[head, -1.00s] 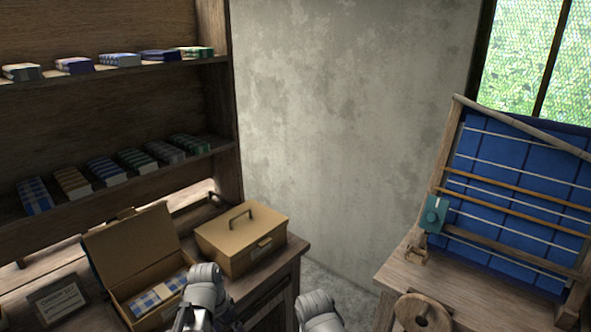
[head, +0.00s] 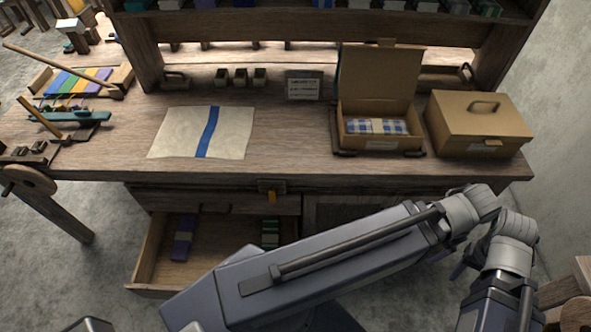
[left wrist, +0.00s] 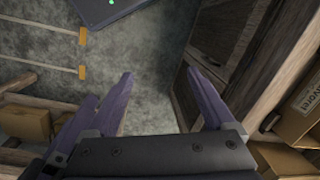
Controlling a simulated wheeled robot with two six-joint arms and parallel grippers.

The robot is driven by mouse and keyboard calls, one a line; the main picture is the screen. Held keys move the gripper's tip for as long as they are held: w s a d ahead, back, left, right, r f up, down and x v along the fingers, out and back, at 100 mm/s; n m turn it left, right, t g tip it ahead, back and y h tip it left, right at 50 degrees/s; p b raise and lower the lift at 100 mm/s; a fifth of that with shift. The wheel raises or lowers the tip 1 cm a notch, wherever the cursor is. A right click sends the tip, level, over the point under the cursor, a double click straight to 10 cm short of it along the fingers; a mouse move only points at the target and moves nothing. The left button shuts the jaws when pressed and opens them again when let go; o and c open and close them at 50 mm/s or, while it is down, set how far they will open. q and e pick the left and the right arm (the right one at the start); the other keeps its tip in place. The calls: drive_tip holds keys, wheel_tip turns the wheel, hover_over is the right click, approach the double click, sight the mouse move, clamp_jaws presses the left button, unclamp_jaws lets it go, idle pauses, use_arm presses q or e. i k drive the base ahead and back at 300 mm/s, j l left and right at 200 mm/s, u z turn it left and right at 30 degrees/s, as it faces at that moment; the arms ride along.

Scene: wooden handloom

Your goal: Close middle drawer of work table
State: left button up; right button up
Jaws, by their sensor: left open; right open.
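The wooden work table (head: 300,160) spans the head view. Below its top, left of centre, one drawer (head: 150,290) is pulled out; it holds a purple bundle (head: 184,240) and a green-striped bundle (head: 270,234). My arm hides its right part and some of its front. I cannot tell for sure that it is the middle drawer. My right gripper (head: 460,270) is at the lower right, right of the drawer and apart from it, partly hidden by its own arm. My left gripper (left wrist: 160,78) is open and empty over grey floor in the left wrist view.
On the table are a cloth with a blue stripe (head: 175,135), an open box (head: 382,143) and a closed box (head: 480,125). A small loom (head: 85,85) stands at the left. In the left wrist view, dark wood panels (left wrist: 195,95) flank the left gripper on the right.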

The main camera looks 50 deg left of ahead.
sight(215, 239)
drive_tip(key=u, duration=2.95)
drive_tip(key=k+j+u, duration=0.2)
drive_tip(key=k, duration=0.3)
